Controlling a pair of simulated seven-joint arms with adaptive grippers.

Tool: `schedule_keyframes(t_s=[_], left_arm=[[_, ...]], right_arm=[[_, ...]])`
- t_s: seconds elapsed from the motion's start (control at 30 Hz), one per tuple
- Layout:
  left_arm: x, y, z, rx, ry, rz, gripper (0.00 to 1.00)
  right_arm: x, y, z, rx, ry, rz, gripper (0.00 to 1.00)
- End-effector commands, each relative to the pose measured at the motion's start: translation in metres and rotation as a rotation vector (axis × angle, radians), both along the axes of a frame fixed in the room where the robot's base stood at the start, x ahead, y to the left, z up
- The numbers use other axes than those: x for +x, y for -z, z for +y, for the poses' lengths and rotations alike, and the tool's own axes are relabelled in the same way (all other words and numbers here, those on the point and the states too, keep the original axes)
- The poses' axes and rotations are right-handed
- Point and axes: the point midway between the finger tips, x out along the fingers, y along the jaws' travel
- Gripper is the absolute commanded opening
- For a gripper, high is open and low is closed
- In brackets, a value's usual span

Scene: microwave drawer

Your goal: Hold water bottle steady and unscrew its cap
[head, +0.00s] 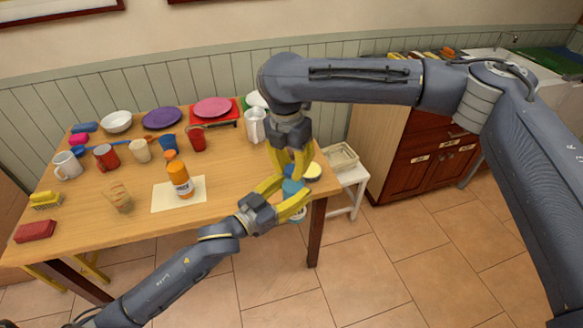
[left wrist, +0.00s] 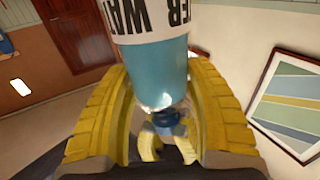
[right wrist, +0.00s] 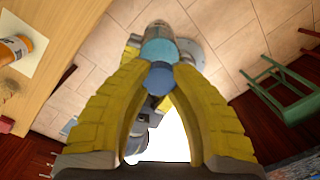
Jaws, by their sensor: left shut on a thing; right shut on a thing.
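The water bottle (head: 292,187) is light blue with a white label, off the table near its right front corner. In the left wrist view its body (left wrist: 155,75) is between the yellow fingers of my left gripper (head: 280,188), which is shut on it. The blue cap (right wrist: 158,78) sits at the bottle's neck end, facing my right gripper (head: 292,172). My right gripper comes down from above and is shut on the cap.
The wooden table (head: 235,185) holds an orange bottle (head: 179,178) on a cream mat (head: 160,200), a white pitcher (head: 255,125), and several mugs, cups and plates. A white stool with a basket (head: 342,157) stands right of the table. Open floor lies in front.

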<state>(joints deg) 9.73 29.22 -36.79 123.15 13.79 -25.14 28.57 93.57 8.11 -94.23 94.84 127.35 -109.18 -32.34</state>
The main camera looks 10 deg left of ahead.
Motion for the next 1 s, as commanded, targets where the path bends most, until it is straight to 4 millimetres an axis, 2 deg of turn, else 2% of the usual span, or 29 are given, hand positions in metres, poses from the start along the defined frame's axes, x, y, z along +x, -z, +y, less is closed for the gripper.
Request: schedule_keyframes(t_s=[0.7,0.9,1.0], left_arm=[[-0.0006,-0.0007,0.0001,-0.001,0.001,-0.002,0.00],[-0.0009,-0.0008,-0.0002,-0.001,0.002,-0.002,0.00],[-0.0010,-0.0007,-0.0003,-0.001,0.002,-0.002,0.00]], right_arm=[[0.0043,-0.0008,-0.0012,-0.031,-1.200,0.044,0.00],[0.0048,-0.0014,-0.0010,-0.040,-1.469,0.055,0.00],[0.0049,-0.0016,-0.0007,-0.042,-1.543,0.058,0.00]])
